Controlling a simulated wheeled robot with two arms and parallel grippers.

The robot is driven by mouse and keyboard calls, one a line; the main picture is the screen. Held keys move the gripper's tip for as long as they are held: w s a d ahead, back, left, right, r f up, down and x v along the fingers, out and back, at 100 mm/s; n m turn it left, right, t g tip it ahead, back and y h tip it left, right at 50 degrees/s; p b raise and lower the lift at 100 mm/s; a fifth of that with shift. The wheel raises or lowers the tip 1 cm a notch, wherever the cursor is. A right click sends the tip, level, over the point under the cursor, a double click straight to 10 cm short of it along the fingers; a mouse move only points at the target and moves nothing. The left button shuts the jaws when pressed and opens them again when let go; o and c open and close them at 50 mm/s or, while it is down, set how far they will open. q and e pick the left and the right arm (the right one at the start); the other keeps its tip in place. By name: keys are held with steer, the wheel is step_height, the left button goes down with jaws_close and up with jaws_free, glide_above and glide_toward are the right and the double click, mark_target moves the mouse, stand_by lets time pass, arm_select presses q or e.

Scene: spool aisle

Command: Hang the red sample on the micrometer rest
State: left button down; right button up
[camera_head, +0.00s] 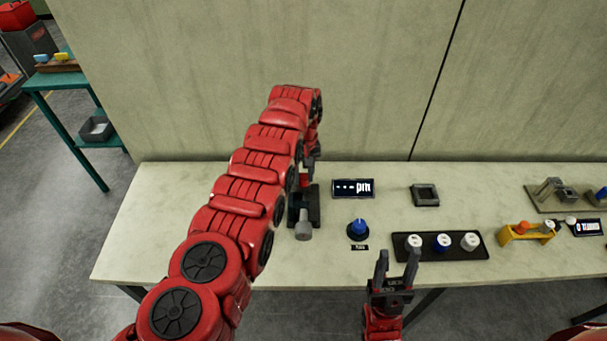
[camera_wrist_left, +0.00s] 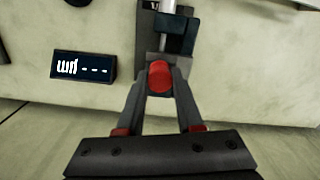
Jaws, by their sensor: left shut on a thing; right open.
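My left gripper (camera_wrist_left: 160,88) is shut on the red sample (camera_wrist_left: 160,75), a small rounded red piece between its fingertips. In the head view, my left gripper (camera_head: 306,178) is over the back of the micrometer (camera_head: 303,216), a dark block with a grey knob facing the front. In the left wrist view, the sample is right at the micrometer's dark body and bright metal spindle (camera_wrist_left: 167,42). I cannot tell whether it touches the rest, which is partly hidden. My right gripper (camera_head: 397,258) is open and empty near the table's front edge.
A display (camera_head: 353,188) stands right of the micrometer, with a blue knob (camera_head: 359,228) before it. Further right are a dark tray (camera_head: 458,254) of white and blue spools, a square grey holder (camera_head: 425,195) and a yellow stand (camera_head: 527,235). The table's left part is clear.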

arm_select(q)
steer(key=shift+f, duration=0.3)
steer(key=shift+c, duration=2.4)
jaws_free()
steer(key=shift+r, duration=0.1)
steer(key=shift+w+r, duration=0.1)
steer(key=shift+r, duration=0.35)
step_height(320, 180, up, 2)
steer(key=shift+d+r+p, duration=0.1)
steer(key=shift+r+p, duration=0.15)
steer(key=shift+p, duration=0.2)
step_height(320, 180, up, 14)
steer(key=p, duration=0.2)
steer(key=shift+p, duration=0.3)
